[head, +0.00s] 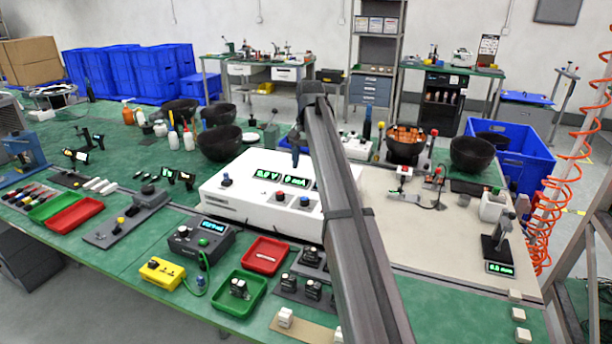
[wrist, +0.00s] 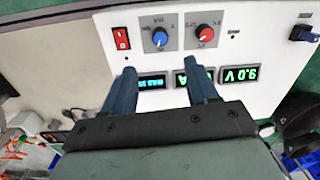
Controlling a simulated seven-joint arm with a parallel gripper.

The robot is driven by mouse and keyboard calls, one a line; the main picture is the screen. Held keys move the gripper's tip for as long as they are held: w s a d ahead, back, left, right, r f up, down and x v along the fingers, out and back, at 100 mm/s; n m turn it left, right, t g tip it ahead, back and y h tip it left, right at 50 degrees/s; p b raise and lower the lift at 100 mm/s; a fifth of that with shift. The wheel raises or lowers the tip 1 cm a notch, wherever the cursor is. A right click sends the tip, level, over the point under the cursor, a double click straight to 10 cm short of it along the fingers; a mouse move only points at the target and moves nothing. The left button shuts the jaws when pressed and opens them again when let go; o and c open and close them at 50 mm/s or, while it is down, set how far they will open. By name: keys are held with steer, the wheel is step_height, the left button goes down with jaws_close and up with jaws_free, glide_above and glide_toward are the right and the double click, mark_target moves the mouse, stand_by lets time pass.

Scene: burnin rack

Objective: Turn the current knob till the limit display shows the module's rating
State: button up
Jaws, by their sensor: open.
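The white supply unit (head: 240,205) stands mid-bench in the head view. Its red current knob (head: 280,196) also shows in the wrist view (wrist: 205,32), beside the blue knob (wrist: 160,38). The limit display (wrist: 151,82), lit blue-green with unreadable digits, shows between my fingers in the wrist view; the arm seems to hide it in the head view. A green voltage display (wrist: 240,74) is lit; the current display (wrist: 193,77) is partly covered by a finger. My gripper (wrist: 162,66) is open and empty over the panel, apart from both knobs. I cannot tell which module is meant; no rating is readable.
A red rocker switch (wrist: 121,38) sits beside the blue knob. Small black modules (head: 312,290), a red tray (head: 265,255) and a green tray (head: 239,306) lie in front. Black bowls (head: 220,143) stand behind.

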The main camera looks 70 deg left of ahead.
steer(key=shift+r, duration=0.85)
